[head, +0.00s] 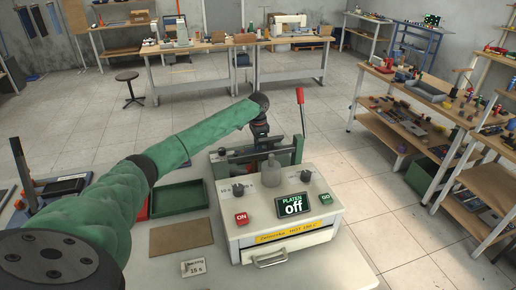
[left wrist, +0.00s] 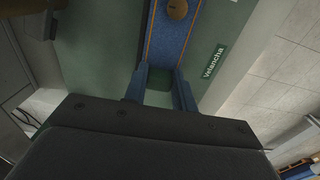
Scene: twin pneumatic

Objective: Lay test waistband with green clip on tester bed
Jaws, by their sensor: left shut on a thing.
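My left arm reaches from the left over the tester (head: 290,235), a pale box with a green frame behind. My left gripper (left wrist: 162,80) is shut on a green clip (left wrist: 160,88) that shows between its fingers. A blue waistband (left wrist: 180,45) with orange stitching and a round brown button runs up from the clip, over a grey-green surface marked "Velancha" (left wrist: 214,60). Whether the band touches that surface, I cannot tell. In the head view, the left gripper (head: 261,138) is small and dark at the tester's back; the band is not discernible there. My right gripper is out of view.
The tester has a red-handled lever (head: 301,110), a display (head: 293,205) reading "PLATEN off", ON and GO buttons, and a front handle (head: 270,260). Left of it are a green tray (head: 180,198), a brown board (head: 181,237) and a small card (head: 193,268). Shelves (head: 430,110) stand at right.

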